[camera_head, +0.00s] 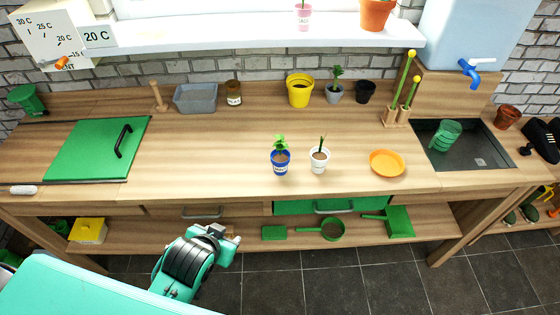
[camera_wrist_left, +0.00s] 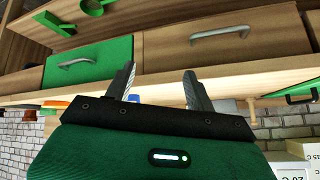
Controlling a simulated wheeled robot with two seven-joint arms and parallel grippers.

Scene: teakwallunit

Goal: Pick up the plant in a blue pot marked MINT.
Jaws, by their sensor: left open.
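The plant in a blue pot (camera_head: 280,163) stands upright on the wooden worktop, near the front edge at the middle of the head view. It has green leaves, dark soil and a pale label too small to read. A small blue patch (camera_wrist_left: 133,98) beside a finger in the left wrist view looks like this pot, mostly hidden. My left gripper (camera_head: 231,234) is below and in front of the worktop, left of the pot and well apart from it. In the wrist view my left gripper (camera_wrist_left: 159,74) is open, with nothing between its fingers. My right gripper is not in view.
A white pot (camera_head: 319,160) with a seedling stands close right of the blue pot, with an orange saucer (camera_head: 387,163) farther right. A green drawer (camera_wrist_left: 88,65) faces the gripper below the worktop. The worktop left of the blue pot is clear up to the green board (camera_head: 85,150).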

